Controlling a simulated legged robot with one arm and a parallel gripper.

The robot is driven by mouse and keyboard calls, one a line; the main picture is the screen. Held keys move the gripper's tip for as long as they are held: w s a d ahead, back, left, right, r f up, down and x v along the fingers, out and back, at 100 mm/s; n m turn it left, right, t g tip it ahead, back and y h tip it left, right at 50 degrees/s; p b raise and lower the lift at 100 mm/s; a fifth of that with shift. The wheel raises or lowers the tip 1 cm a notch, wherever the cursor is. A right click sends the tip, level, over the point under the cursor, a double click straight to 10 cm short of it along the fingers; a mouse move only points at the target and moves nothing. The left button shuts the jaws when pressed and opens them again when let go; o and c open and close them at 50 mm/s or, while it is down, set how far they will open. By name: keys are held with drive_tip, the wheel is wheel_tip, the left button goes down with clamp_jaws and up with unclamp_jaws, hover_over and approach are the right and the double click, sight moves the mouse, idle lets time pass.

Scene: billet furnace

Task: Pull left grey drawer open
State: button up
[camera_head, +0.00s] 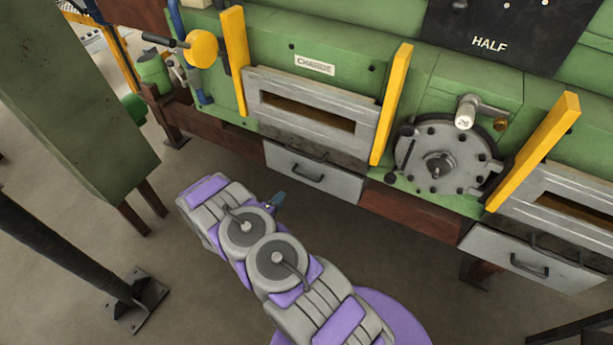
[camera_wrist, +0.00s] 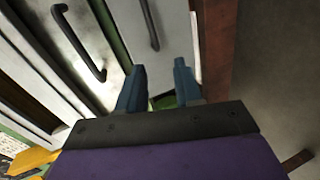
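The left grey drawer (camera_head: 345,184) sits low in the green furnace front, below a yellow-flanked door. Its front looks flush with the furnace. It carries a dark bar handle (camera_head: 308,173). My gripper (camera_head: 275,202) is in front of and below the drawer in the head view, mostly hidden behind my arm, with a blue finger showing. In the wrist view, my gripper (camera_wrist: 160,88) has its two blue fingers apart with nothing between them. The drawer front (camera_wrist: 176,35) and its handle (camera_wrist: 152,24) lie beyond the fingertips, apart from them.
A grey furnace door (camera_head: 315,115) with its own handle (camera_wrist: 78,43) is above the drawer. A right grey drawer (camera_head: 530,258) is farther right. A green cabinet (camera_head: 80,95) and a dark post (camera_head: 60,250) stand at the left. The floor between is clear.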

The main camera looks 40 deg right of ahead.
drive_tip(key=s+h, duration=0.1)
drive_tip(key=s, duration=0.1)
drive_tip(key=b, duration=0.3)
approach(306, 176)
drive_tip(key=shift+n, duration=0.3)
drive_tip(key=x, duration=1)
drive_tip(key=shift+d+f, duration=0.15)
drive_tip(key=shift+f, duration=0.3)
drive_tip(key=shift+c, duration=0.3)
clamp_jaws()
